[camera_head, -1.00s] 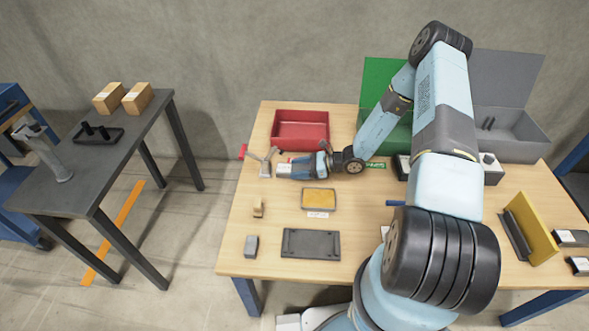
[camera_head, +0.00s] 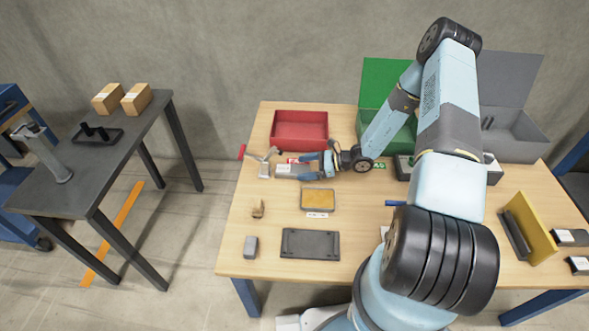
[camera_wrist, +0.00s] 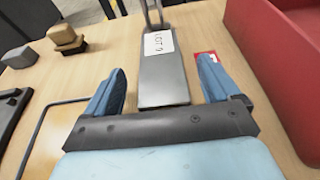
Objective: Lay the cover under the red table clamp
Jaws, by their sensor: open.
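The grey flat cover with a white lot label (camera_head: 288,170) lies on the table to the right of the red table clamp (camera_head: 266,160). In the wrist view the cover (camera_wrist: 163,78) points away from me, and its far end meets the clamp's thin grey bars (camera_wrist: 153,12). Whether that end is under the bars is hard to tell. My gripper (camera_head: 308,167) is open, with one blue finger on each side of the cover. In the wrist view, gaps show between the fingers and the cover.
A red bin (camera_head: 300,130) stands just behind the clamp and close on the right in the wrist view. A yellow-topped tray (camera_head: 318,199), a dark plate (camera_head: 310,244) and small blocks (camera_head: 251,246) lie towards the front. A green box (camera_head: 385,95) stands behind my arm.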

